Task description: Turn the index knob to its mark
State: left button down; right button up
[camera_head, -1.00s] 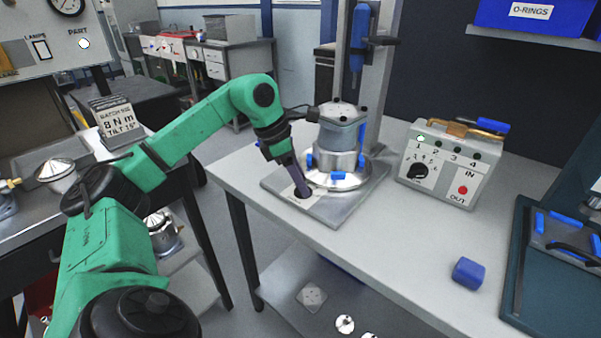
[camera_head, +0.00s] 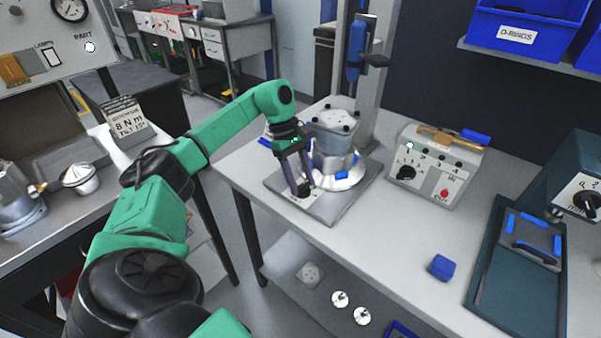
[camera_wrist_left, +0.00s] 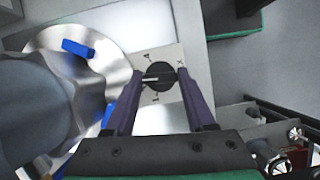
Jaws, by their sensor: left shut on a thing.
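The index knob (camera_wrist_left: 158,76) is a round black knob with a pale pointer line, set in a light plate with small marks around it. In the left wrist view its pointer lies towards the left, and small marks show above, below and at the upper right. My left gripper (camera_wrist_left: 159,74) has its two dark purple fingers on either side of the knob, shut on it. My right gripper is not in view.
A grey machined housing (camera_head: 333,135) with blue clamps stands right beside the gripper, before a column. A control box (camera_head: 437,166) and a blue block (camera_head: 442,267) lie to the right on the bench. A teal fixture (camera_head: 516,280) stands at the far right.

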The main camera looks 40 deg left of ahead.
pick_arm(q)
jog(key=shift+w+m+g, duration=0.1)
jog(key=shift+m+g, duration=0.5)
jog(key=shift+m, duration=0.9)
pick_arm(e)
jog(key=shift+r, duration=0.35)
pick_arm(q)
jog(key=shift+c, duration=1.2)
grip_release()
